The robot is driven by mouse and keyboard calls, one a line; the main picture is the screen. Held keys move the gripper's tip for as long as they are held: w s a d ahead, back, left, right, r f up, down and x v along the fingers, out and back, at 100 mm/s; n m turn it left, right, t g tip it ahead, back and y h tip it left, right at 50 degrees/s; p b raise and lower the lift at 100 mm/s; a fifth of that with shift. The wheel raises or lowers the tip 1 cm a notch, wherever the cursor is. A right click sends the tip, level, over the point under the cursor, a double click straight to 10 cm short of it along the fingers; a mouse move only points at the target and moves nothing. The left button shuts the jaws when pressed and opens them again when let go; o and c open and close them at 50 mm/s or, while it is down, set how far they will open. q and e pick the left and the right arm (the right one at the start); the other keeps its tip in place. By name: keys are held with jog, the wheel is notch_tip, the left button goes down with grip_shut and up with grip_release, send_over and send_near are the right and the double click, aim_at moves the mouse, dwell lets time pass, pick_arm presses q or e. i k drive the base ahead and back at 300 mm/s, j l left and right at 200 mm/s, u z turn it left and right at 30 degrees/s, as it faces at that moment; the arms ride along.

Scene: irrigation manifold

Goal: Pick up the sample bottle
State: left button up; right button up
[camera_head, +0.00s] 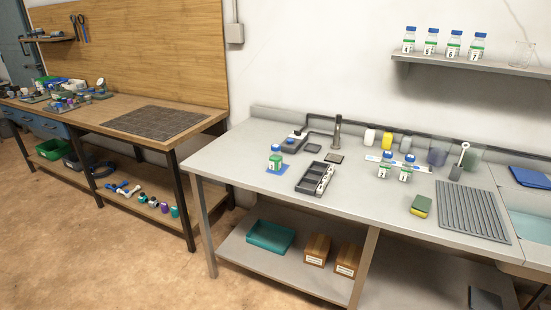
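Several similar clear bottles with blue caps and green-and-white labels are in view; I cannot tell which one is the sample bottle. One bottle (275,160) stands alone on a small blue mat (269,170) at the left of the grey bench. Bottle 2 (384,169) and bottle 1 (406,172) stand side by side further right on the bench. Bottle 4 (408,43), bottle 5 (431,44), bottle 6 (453,47) and bottle 7 (477,49) stand in a row on the wall shelf. Neither gripper is in view.
A dark divided tray (309,182) lies beside the lone bottle. A grey ribbed mat (473,210), a green-yellow sponge (420,206) and a sink (531,227) are at right. A glass beaker (522,54) shares the wall shelf (430,66). The bench's front left is clear.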

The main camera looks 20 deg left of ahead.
aim_at(276, 158)
jog(key=i+j, duration=0.25)
jog(key=j, duration=0.15)
jog(key=i+j, duration=0.55)
jog(key=j, duration=0.25)
